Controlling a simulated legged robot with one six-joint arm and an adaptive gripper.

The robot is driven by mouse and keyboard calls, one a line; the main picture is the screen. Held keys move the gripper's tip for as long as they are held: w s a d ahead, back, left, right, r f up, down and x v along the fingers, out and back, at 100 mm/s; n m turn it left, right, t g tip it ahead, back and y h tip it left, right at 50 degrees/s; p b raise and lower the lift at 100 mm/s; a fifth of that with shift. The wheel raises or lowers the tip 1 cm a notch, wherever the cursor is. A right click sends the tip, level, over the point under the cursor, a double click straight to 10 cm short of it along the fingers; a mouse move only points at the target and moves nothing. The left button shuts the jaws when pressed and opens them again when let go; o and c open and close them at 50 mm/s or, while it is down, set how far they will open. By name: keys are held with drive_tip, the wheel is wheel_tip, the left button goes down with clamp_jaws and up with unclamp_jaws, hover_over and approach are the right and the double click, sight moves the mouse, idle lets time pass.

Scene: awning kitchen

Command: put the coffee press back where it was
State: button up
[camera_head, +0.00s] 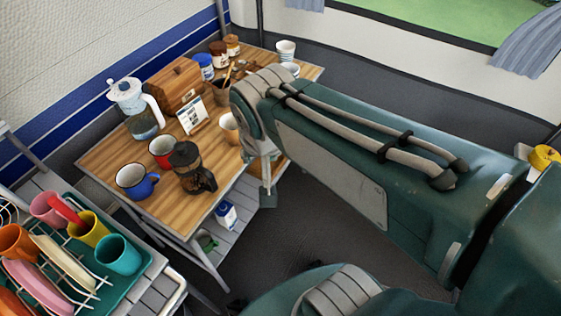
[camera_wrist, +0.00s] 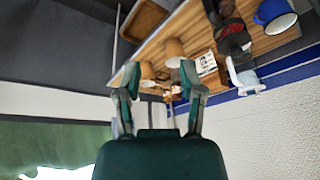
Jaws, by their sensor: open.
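The coffee press (camera_head: 190,168), dark with a black lid and handle, stands upright near the front edge of the wooden table (camera_head: 205,205). It also shows as a dark shape at the upper right of the tilted wrist view (camera_wrist: 232,36). My gripper (camera_wrist: 159,72) is open, with its two fingers apart and no object held between them. In the head view, part of my gripper (camera_head: 266,190) shows by the table's right edge, to the right of the press and apart from it. The rest of it is hidden by my arm.
A blue mug (camera_head: 136,182), red mug (camera_head: 162,151), white-lidded kettle (camera_head: 138,108) and tan cup (camera_head: 229,128) stand close to the press. A wooden box (camera_head: 175,84) and jars are behind. A dish rack (camera_head: 85,250) with cups stands at the lower left.

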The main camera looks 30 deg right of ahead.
drive_tip(key=s+n, duration=0.1)
drive_tip(key=s+d+r+n+t, duration=0.1)
drive_tip(key=s, duration=0.1)
drive_tip(key=s+n, duration=0.1)
drive_tip(key=s, duration=0.1)
drive_tip(key=shift+d+r+y, duration=0.2)
drive_tip(key=shift+d+y, duration=0.1)
drive_tip(key=shift+d, duration=0.05)
idle(0.9)
